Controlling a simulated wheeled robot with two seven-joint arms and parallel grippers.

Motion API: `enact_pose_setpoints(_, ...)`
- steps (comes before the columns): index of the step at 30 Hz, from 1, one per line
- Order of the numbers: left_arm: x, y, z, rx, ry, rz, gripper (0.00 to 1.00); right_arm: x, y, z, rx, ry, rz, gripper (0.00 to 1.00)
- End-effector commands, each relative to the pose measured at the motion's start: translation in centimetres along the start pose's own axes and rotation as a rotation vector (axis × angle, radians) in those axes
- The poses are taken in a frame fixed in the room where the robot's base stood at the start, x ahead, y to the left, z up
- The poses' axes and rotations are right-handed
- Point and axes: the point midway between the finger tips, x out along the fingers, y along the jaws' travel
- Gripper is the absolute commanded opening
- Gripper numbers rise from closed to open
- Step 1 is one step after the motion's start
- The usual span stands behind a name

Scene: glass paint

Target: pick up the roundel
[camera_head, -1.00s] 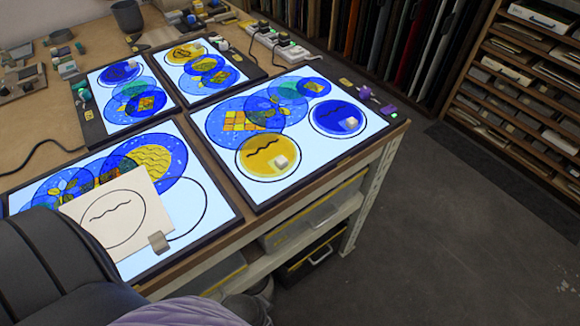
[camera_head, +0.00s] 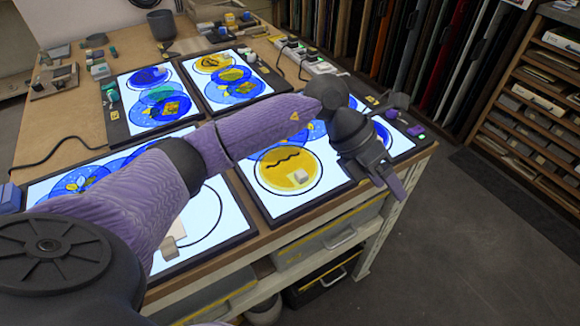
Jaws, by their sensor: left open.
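A yellow roundel (camera_head: 272,172) with a dark wavy line lies inside a black drawn circle on the near right light panel (camera_head: 256,207). A small pale block (camera_head: 299,177) sits on it. My right gripper is out of view.
My left arm covers much of the near left panel (camera_head: 208,215), including most of a pale sheet there. Two more lit panels with coloured discs stand behind. Switch boxes (camera_head: 290,50) line the back edge. Drawers hang below the bench, with open floor (camera_head: 465,240) to the right.

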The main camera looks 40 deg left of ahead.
Motion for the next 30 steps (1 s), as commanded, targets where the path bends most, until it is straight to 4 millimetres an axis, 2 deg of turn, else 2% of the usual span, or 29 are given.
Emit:
enact_pose_setpoints(1, -2.6, 3.3, -0.6, -0.004, 0.109, 0.176, 0.74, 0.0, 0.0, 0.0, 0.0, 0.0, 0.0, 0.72)
enact_pose_setpoints(3, -6.5, 6.9, -2.0, -0.051, 0.257, 0.388, 0.74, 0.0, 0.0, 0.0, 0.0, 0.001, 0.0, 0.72)
enact_pose_setpoints(6, -10.6, 9.3, -3.3, -0.124, 0.377, 0.56, 0.74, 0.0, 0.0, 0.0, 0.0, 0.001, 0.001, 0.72)
enact_pose_setpoints(8, -11.5, 9.9, -3.8, -0.148, 0.409, 0.602, 0.74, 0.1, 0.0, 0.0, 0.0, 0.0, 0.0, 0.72)
enact_pose_setpoints(11, -10.8, 10.7, -4.6, -0.156, 0.423, 0.612, 0.74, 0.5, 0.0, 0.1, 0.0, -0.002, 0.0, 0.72)
enact_pose_setpoints(18, -6.6, 13.2, -7.1, -0.153, 0.423, 0.607, 0.74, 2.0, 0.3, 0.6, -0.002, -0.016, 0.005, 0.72)
enact_pose_setpoints(22, -4.8, 14.3, -8.1, -0.152, 0.42, 0.606, 0.74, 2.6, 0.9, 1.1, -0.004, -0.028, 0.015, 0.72)
enact_pose_setpoints(30, -4.4, 14.6, -8.3, -0.149, 0.416, 0.607, 0.74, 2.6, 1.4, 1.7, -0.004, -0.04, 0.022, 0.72)
